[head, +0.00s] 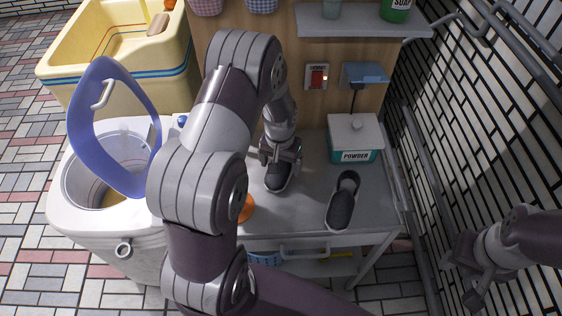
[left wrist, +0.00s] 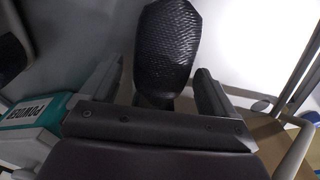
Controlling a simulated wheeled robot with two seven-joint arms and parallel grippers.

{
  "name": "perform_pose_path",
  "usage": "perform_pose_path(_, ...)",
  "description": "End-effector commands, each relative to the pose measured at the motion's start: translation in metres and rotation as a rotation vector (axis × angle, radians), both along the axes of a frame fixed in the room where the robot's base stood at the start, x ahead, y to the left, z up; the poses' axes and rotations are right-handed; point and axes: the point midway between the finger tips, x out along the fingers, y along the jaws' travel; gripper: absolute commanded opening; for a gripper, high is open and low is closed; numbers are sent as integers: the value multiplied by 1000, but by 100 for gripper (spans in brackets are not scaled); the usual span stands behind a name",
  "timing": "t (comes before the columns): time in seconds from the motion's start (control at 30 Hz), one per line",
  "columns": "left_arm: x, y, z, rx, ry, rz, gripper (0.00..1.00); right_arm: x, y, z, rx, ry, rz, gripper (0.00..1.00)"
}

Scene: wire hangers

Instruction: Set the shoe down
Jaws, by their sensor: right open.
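A dark shoe (head: 279,178) is at the grey table top, under my left gripper (head: 281,152), which partly hides it. In the left wrist view the black mesh shoe (left wrist: 168,45) shows between the two fingers of my left gripper (left wrist: 160,75). The fingers are apart, with a gap visible between the left-hand finger and the shoe. A second dark shoe (head: 342,203) lies on the table (head: 310,190) further right. My right gripper (head: 472,270) is open and empty, off the table's right side.
A teal and white powder box (head: 356,140) stands at the table's back right. An orange item (head: 246,208) is partly hidden by my left arm. A white washer (head: 75,215) with a raised blue lid (head: 85,125) stands left. A rail (head: 420,190) runs along the right wall.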

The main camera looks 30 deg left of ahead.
Motion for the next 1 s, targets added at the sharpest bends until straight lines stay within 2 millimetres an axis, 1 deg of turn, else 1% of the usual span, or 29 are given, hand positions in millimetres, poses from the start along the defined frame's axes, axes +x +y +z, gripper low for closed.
perform_pose_path(0.07, 0, 0, 2, 0, 0, 0, 89, 0, 0, 1, 0, 0, 0, 43)
perform_pose_path(0.17, 0, 0, 13, 0, -2, 0, 89, 0, 0, 3, 0, 0, 0, 43)
perform_pose_path(0.27, 0, 0, 38, 1, -5, 0, 89, 0, 0, 7, 0, 0, 0, 43)
perform_pose_path(0.4, -2, 0, 77, 1, -5, 0, 89, 0, 0, 12, 0, 0, 0, 43)
perform_pose_path(0.5, -3, 0, 99, 1, -4, 0, 89, 0, 0, 15, 0, 0, 0, 43)
perform_pose_path(0.6, -4, 0, 114, 0, -2, 0, 89, 0, 0, 16, 0, 0, 0, 43)
perform_pose_path(0.7, -8, -4, 124, 1, -2, -6, 89, 0, 0, 16, 0, 0, 0, 43)
perform_pose_path(0.77, -17, -14, 130, 1, -7, -24, 89, 0, 0, 16, 0, 0, 0, 43)
perform_pose_path(0.83, -36, -33, 140, 3, -21, -59, 89, 0, 0, 16, 0, 0, 0, 43)
perform_pose_path(0.9, -60, -51, 147, 4, -38, -95, 89, 0, 0, 16, 0, 0, 0, 43)
perform_pose_path(1.0, -94, -70, 153, 5, -58, -140, 89, 0, 0, 16, 0, 0, 0, 43)
